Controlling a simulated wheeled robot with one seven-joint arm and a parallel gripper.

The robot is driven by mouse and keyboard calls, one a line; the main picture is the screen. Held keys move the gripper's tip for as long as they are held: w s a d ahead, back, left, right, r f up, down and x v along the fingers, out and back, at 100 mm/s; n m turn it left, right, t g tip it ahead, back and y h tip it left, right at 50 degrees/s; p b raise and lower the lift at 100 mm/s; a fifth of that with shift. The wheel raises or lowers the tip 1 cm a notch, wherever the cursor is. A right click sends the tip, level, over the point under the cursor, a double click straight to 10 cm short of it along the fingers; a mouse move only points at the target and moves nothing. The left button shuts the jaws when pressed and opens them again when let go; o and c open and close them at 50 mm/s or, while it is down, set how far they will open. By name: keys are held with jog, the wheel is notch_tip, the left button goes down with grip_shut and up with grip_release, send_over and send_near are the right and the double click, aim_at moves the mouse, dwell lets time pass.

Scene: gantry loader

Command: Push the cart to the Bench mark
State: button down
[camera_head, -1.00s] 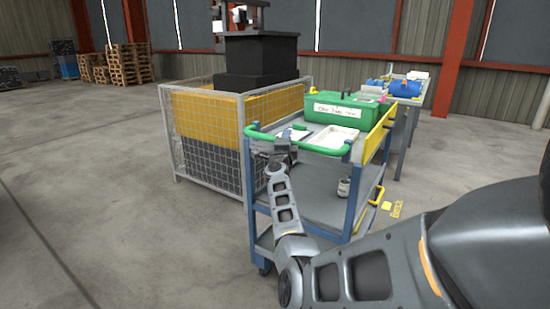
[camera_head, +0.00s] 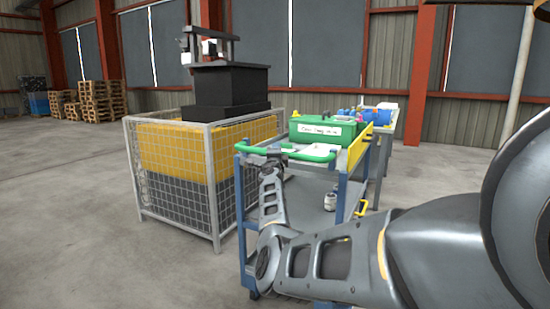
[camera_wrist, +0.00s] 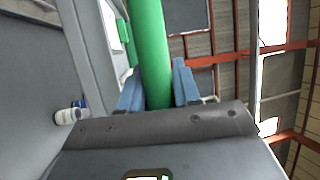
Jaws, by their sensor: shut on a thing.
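The cart (camera_head: 308,199) is a blue-framed trolley with grey shelves and a green push handle (camera_head: 307,155) on its near side. My gripper (camera_head: 272,163) is at the left part of this handle. In the wrist view the green handle (camera_wrist: 150,45) runs between the two blue-grey fingers of my gripper (camera_wrist: 158,88), which is shut on it. A green toolbox (camera_head: 325,131) with a white label rides on the cart's top. A small white-and-dark can (camera_head: 331,201) stands on the lower shelf. The Bench floor mark is not visible now; my arm covers the floor right of the cart.
A wire-mesh cage (camera_head: 213,185) with yellow and dark panels stands close left of the cart, with a black machine (camera_head: 230,85) at it. A workbench (camera_head: 386,132) with blue items stands just behind the cart. Pallets (camera_head: 100,100) are far left. Floor at left is open.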

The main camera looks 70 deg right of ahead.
jog(key=shift+d+f, duration=0.1)
jog(key=shift+f, duration=0.05)
jog(key=c, duration=0.9)
grip_release()
jog(key=shift+p+v, duration=1.75)
jog(key=shift+v, duration=2.2)
